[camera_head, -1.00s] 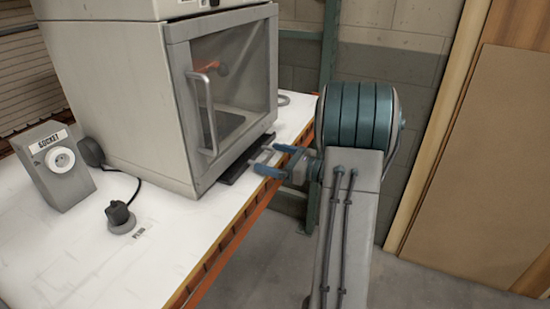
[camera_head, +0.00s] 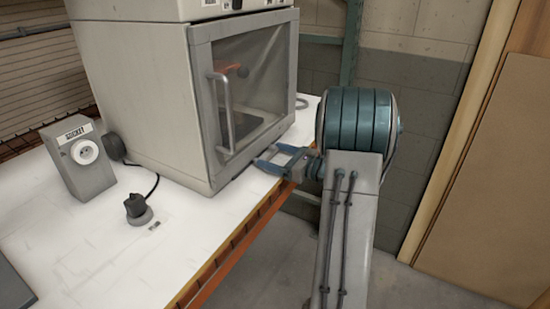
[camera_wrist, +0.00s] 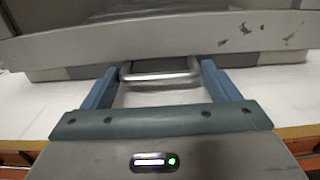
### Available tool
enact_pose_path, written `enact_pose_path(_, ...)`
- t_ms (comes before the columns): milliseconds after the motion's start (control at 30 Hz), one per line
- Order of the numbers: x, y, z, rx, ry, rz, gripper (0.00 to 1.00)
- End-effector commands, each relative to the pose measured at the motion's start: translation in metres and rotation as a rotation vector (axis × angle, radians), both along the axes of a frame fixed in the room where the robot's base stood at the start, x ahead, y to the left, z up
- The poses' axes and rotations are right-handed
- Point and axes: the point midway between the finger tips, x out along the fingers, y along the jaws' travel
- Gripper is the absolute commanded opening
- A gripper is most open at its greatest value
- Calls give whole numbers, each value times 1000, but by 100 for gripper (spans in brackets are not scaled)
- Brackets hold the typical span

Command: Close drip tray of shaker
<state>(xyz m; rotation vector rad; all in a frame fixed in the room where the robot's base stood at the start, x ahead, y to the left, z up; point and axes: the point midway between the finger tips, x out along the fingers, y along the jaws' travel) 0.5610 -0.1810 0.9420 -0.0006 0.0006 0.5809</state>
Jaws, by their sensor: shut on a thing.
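The shaker (camera_head: 165,105) is a pale grey cabinet with a windowed front door, standing on the white table. The drip tray is not seen projecting below the door in the head view; its body is hidden under the shaker. Its metal loop handle (camera_wrist: 160,77) shows in the wrist view, close against the shaker's lower front edge. My gripper (camera_head: 271,158) is at that lower front edge, above the table's orange edge. Its blue fingers lie on either side of the handle, shut on it.
A socket box (camera_head: 80,158) and a black plug on a round base (camera_head: 138,208) stand on the table (camera_head: 180,240) left of my arm. The shaker's vertical door handle (camera_head: 222,112) is above my gripper. A wooden board (camera_head: 500,170) leans at the right.

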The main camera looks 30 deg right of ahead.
Motion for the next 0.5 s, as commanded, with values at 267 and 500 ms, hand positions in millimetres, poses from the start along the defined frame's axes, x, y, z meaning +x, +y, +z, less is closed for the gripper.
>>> enact_pose_path(267, 2, 0, 2, -1, -6, -3, 90)
enact_pose_path(500, 2, 2, 2, -1, -4, 1, 90)
